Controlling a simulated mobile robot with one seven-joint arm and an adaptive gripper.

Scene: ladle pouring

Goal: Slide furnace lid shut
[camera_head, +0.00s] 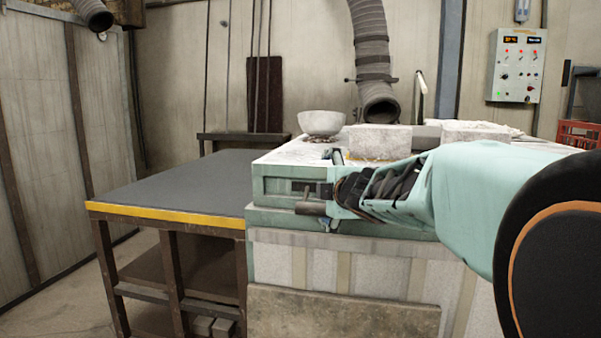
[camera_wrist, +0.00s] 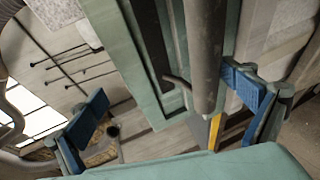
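The furnace (camera_head: 265,222) is a pale block with a teal metal frame. A teal-edged slab on top, which looks like the furnace lid (camera_head: 268,187), has a grey cylindrical handle (camera_head: 310,208) on its front face. My gripper (camera_head: 332,190) is at that front face, right by the handle. In the wrist view its blue fingertips are spread wide apart, so my gripper (camera_wrist: 168,107) is open. The handle (camera_wrist: 206,50) shows there as a thick grey bar, nearer the right finger. I cannot tell whether a finger touches it. The furnace opening is not visible.
A dark table (camera_head: 180,190) with a yellow front edge stands left of the furnace, its top clear. A pale bowl (camera_head: 321,123) and pale blocks (camera_head: 380,138) sit on the furnace top. A ribbed duct (camera_head: 372,60) hangs behind. A control box (camera_head: 516,65) is on the wall.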

